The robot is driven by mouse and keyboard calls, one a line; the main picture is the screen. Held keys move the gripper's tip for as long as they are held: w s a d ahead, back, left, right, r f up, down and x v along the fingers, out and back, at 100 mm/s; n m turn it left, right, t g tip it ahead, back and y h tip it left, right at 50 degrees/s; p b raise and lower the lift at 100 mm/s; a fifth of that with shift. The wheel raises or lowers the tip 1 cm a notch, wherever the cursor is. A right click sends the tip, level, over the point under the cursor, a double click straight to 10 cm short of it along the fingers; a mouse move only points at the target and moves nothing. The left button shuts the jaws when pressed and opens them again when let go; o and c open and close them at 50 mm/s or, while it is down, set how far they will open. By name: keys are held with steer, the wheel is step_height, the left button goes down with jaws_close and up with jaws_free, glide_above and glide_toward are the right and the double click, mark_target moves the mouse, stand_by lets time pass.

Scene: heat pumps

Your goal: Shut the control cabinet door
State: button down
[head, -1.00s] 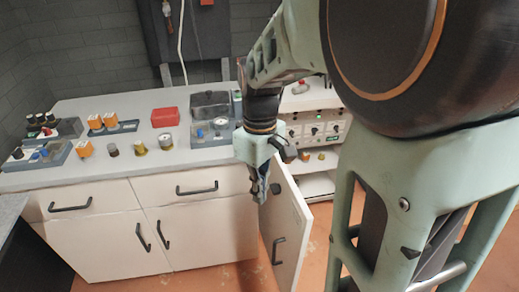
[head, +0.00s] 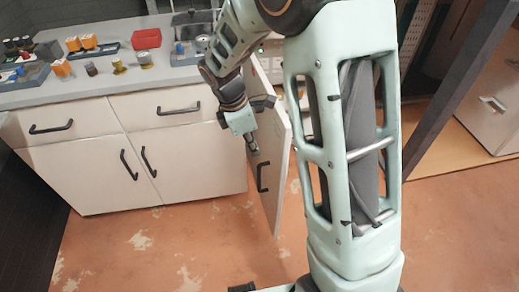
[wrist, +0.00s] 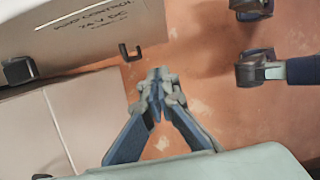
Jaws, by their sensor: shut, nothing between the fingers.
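The control cabinet door (head: 271,168) stands open, sticking out from the right end of the white cabinet front. It has a dark bar handle (head: 263,177). In the wrist view the door (wrist: 90,35) is a pale panel lettered "PUMP CONTROL 24 V DC", with a dark handle (wrist: 130,52) at its lower edge. My gripper (head: 253,148) is shut and empty, pointing down beside the door's left face, a little above the handle. In the wrist view its fingertips (wrist: 158,75) meet just right of the handle. I cannot tell whether it touches the door. The cabinet's inside is hidden.
The worktop (head: 85,90) above the cabinet holds a red bin (head: 146,39) and several small parts. Closed drawers and doors with dark handles (head: 128,164) lie left of the open door. The floor (head: 180,250) in front is clear. A dark post (head: 463,85) stands at right.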

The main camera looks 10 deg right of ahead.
steer(key=d+f+b, duration=0.2)
steer(key=d+f, duration=0.3)
steer(key=f, duration=0.2)
steer(key=shift+w+d, duration=0.2)
steer(key=shift+d, duration=0.15)
